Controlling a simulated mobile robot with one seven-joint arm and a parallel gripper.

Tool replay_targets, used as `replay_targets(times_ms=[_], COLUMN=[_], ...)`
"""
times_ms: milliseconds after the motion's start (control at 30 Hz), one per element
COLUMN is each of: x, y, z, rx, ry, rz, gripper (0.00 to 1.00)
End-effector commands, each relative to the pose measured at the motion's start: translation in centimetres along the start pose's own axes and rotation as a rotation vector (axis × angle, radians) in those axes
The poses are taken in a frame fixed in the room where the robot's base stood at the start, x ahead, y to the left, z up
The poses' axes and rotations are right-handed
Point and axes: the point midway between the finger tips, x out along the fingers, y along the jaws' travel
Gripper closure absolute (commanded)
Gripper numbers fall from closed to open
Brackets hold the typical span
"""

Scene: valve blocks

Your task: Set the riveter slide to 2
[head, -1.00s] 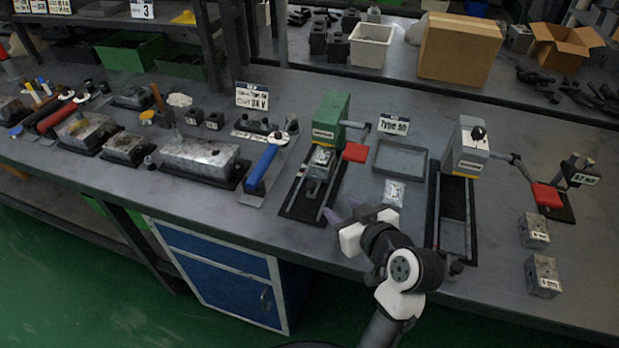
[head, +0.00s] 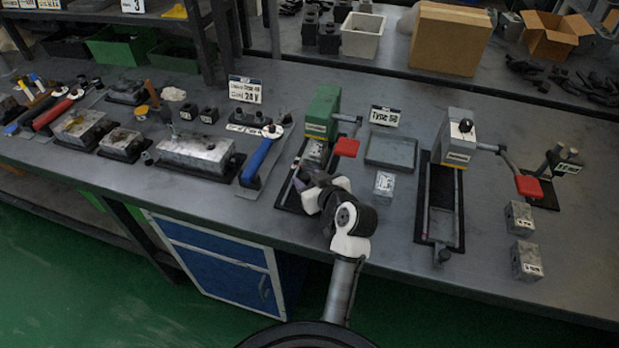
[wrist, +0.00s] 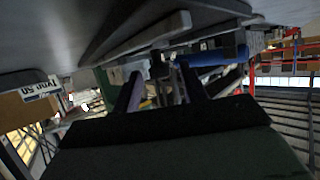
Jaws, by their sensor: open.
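A green press (head: 322,112) with a red-tipped lever (head: 346,147) stands at the middle of the bench. Its rail base (head: 286,194) runs toward the front edge, with a metal block or carriage (head: 315,151) near the press. A grey press (head: 457,140) with a red lever (head: 527,186) and a longer rail bed (head: 441,190) stands to the right. I cannot read slide marks or tell which press is the riveter. My gripper (head: 303,180) is open over the front of the green press's rail and hides part of it. Its fingers (wrist: 160,90) show apart in the wrist view; contact is unclear.
A blue-handled tool (head: 257,160) lies left of the green rail. A shallow tray (head: 391,151) and a small labelled block (head: 384,185) lie between the presses. Two metal blocks (head: 519,217) (head: 526,261) sit at the right. The bench front between the rails is clear.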

Motion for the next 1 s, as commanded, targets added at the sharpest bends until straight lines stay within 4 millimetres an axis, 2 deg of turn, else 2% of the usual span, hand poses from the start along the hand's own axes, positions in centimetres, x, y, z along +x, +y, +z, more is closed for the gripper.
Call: replay_targets(times_ms=[167, 500, 733, 1000], x=[0.0, 0.0, 0.2, 2.2], y=[0.0, 0.0, 0.2, 2.4], z=[0.0, 0.0, -0.1, -0.9], rx=[0.000, 0.000, -0.001, -0.001], ry=[0.000, 0.000, 0.001, 0.002], rz=[0.000, 0.000, 0.000, 0.001], gripper=[0.57, 1.00, 1.00, 1.00])
